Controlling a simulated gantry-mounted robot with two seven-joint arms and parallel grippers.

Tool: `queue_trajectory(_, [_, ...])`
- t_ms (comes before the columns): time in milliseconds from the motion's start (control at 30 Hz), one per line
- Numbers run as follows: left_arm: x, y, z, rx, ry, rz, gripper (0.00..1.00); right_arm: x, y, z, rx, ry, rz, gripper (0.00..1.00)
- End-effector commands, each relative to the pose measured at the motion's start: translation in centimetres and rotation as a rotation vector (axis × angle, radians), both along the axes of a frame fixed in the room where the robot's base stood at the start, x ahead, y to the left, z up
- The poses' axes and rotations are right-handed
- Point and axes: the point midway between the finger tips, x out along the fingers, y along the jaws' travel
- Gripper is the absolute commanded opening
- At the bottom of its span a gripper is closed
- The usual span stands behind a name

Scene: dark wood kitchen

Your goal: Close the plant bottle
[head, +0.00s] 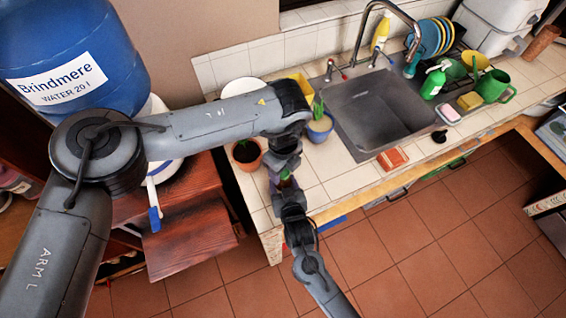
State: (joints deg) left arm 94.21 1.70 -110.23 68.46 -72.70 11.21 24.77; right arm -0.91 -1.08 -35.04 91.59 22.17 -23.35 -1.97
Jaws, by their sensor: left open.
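A small item with green and purplish parts (285,174), possibly the plant bottle, shows between my two grippers at the counter's front left edge. It is mostly hidden, so I cannot tell its shape or whether it has a cap on. My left gripper (283,166) reaches down over it from above, open. My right gripper (287,189) comes up from below and meets it from the front. Its fingers are too small and covered to tell whether they are shut on it.
A blue pot with a plant (319,129) stands right of my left wrist, and a terracotta pot (246,153) stands left. The sink (375,108), a red-brown sponge (392,158) and a green watering can (493,86) are further right. A large blue water barrel (75,30) is upper left.

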Motion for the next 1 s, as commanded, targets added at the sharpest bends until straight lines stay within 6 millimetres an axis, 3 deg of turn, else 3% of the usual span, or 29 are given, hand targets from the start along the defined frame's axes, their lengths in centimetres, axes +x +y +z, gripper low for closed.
queue_trajectory(333, [-0.01, 0.01, -0.26, 0.001, 0.001, 0.0, 0.59, -0.02, 0.0, -0.05, 0.0, 0.001, 0.0, 0.0])
queue_trajectory(700, [-0.02, 0.02, -0.24, 0.001, 0.001, 0.0, 0.02, -0.02, 0.0, -0.05, 0.0, 0.001, 0.0, 0.0])
queue_trajectory(733, [-0.02, 0.02, -0.24, 0.001, 0.001, 0.0, 0.0, -0.02, 0.0, -0.05, 0.0, 0.001, 0.0, 0.0])
queue_trajectory(900, [-0.02, 0.02, -0.24, 0.001, 0.001, -0.004, 0.0, -0.01, 0.0, -0.04, 0.0, 0.001, 0.0, 0.0])
queue_trajectory(933, [-0.02, 0.02, -0.24, 0.001, 0.001, -0.004, 0.38, -0.01, 0.0, -0.04, 0.0, 0.001, 0.0, 0.0])
queue_trajectory(1000, [-0.02, 0.02, -0.24, 0.001, 0.001, -0.004, 0.49, -0.01, 0.0, -0.04, 0.0, 0.001, 0.0, 0.0])
